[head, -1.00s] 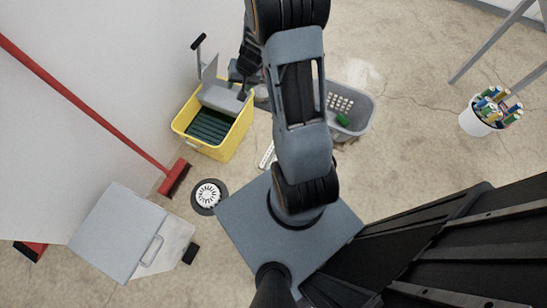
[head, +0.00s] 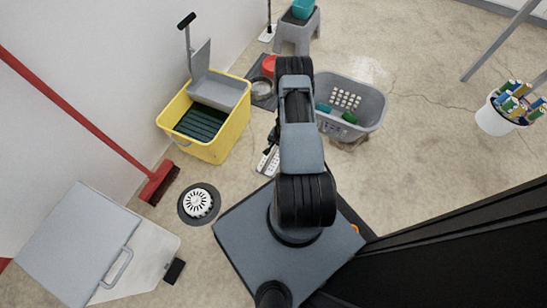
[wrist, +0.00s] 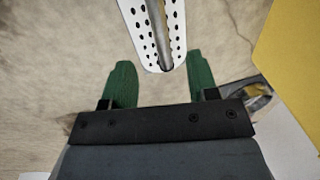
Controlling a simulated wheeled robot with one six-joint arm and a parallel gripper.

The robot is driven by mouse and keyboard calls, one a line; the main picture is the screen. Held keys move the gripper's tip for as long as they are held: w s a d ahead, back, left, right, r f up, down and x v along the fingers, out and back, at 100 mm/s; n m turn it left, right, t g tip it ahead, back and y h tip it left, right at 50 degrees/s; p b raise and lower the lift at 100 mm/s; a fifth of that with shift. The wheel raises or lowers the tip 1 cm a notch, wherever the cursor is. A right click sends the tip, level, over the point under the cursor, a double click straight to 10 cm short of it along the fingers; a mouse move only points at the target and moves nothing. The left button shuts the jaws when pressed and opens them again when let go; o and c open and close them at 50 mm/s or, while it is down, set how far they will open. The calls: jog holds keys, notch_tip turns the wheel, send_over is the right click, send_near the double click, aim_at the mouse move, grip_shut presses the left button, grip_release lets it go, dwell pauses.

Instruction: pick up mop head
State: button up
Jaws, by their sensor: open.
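A white, tapered plate with rows of dark holes and a grey bar along its middle shows at the top of the wrist view; I take it to be the mop head (wrist: 176,22). Its narrow end reaches between the tips of my gripper (wrist: 161,72). My gripper is open, with one green finger on each side and a gap to the plate on both sides. I cannot tell the height between fingers and plate. In the head view the mop head (head: 263,161) is a small white strip on the floor, partly hidden by my arm. The fingers are not clearly visible there.
A yellow mop bucket (head: 228,140) stands left of the strip, and a grey laundry basket (head: 368,107) stands to its right.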

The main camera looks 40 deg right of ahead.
aim_at(274, 152)
jog(key=shift+w+a+f+b, duration=0.1)
jog(key=shift+w+f+b, duration=0.15)
jog(key=shift+f+b, duration=0.8)
jog(key=shift+w+a+f+b, duration=0.2)
jog(key=shift+f+b, duration=0.2)
jog(key=shift+f, duration=1.35)
jog(key=shift+w+a+f+b, duration=0.1)
jog(key=shift+w+f+b, duration=0.15)
jog(key=shift+f+b, duration=0.8)
jog(key=shift+f+p, duration=0.25)
jog(key=shift+p, duration=0.2)
jog(key=shift+d, duration=0.1)
grip_shut()
